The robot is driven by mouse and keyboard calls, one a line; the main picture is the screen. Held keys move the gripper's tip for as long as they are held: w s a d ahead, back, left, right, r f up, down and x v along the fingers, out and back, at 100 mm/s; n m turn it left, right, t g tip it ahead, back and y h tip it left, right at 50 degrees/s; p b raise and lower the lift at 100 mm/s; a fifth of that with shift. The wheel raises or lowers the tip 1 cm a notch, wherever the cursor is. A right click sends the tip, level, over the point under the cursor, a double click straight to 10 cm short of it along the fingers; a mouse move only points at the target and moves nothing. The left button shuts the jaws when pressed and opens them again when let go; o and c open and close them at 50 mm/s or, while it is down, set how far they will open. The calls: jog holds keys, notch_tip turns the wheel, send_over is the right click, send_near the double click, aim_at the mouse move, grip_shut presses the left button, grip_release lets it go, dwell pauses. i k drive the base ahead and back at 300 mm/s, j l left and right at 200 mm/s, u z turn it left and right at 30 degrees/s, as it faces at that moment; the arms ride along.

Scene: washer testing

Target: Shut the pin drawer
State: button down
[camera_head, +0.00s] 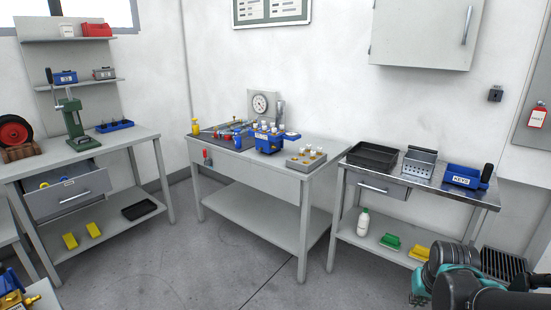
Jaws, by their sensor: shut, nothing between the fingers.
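A grey drawer (68,195) under the left workbench is pulled open toward the front. It has a handle and a small label on its face, too small to read. Blue and yellow items show inside it. A second grey drawer (377,187) with a bar handle sits under the right steel table; I cannot tell whether it is fully shut. I cannot read which drawer is marked for pins. My arm shows at the bottom right, far from the left drawer. My gripper cannot be made out in this view.
The left workbench (115,140) carries a green press (75,125) and a blue tray (115,126). The middle table (250,165) holds blue fixtures and a gauge. Yellow blocks and a black tray (139,209) lie on the left lower shelf. The floor (190,265) before the tables is clear.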

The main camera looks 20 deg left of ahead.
aim_at(87, 181)
jog(key=i+j+u, duration=0.2)
jog(key=i+u, duration=0.25)
jog(key=i+j+u, duration=0.15)
jog(key=u, duration=0.25)
jog(key=i+u, duration=0.45)
jog(key=i+l+u, duration=0.2)
jog(key=i+u, duration=0.2)
jog(key=i+j+u, duration=0.15)
jog(key=i, duration=0.75)
jog(key=i+j+u, duration=0.2)
jog(key=i, duration=0.7)
jog(key=i+j+z, duration=0.15)
jog(key=i, duration=0.3)
